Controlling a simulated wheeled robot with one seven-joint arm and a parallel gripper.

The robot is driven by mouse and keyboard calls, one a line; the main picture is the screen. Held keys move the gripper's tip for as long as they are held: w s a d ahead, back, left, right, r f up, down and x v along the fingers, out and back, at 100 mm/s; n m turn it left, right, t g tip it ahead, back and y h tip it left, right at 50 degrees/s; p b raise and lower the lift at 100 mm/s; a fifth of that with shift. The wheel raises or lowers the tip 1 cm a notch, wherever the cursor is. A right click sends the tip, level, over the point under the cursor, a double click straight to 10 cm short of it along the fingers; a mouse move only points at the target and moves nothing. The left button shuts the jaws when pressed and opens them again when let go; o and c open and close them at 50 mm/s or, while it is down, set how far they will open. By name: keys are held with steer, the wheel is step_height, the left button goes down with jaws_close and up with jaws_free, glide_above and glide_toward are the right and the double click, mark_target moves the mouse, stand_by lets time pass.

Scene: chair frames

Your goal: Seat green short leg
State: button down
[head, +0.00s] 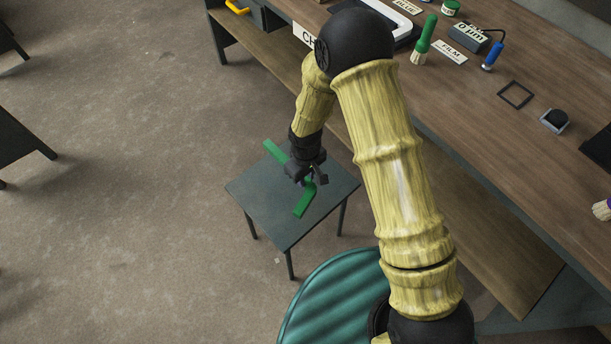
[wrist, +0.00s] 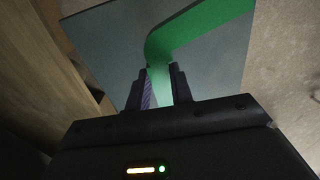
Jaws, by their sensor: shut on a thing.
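A green bent bar, which I take as the green short leg (head: 304,203), shows over a small dark grey-green table (head: 290,225). One arm of it runs to the upper left behind my gripper and the other points down toward the front. My gripper (head: 309,178) is shut on the bar. In the wrist view the green short leg (wrist: 205,32) rises from between the fingers (wrist: 160,82) and bends to the right. The gripper hides part of the bar. I cannot tell whether it touches the tabletop.
A long wooden workbench (head: 480,120) fills the right side, with a lower shelf (head: 265,75). A green-handled brush (head: 424,40), a blue-handled tool (head: 493,55) and a black square frame (head: 515,94) lie on it. A ribbed teal round surface (head: 325,300) is at the front.

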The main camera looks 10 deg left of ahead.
step_height(320, 180, up, 28)
steer(key=p, duration=2.1)
steer(key=shift+r+p, duration=0.25)
steer(key=shift+p, duration=0.05)
stand_by(1.0)
steer(key=w+d+f+m, duration=0.3)
steer(key=d+f+m, duration=0.8)
steer(key=d+f, duration=1.3)
steer(key=shift+w+d, duration=0.2)
steer(key=shift+d, duration=0.6)
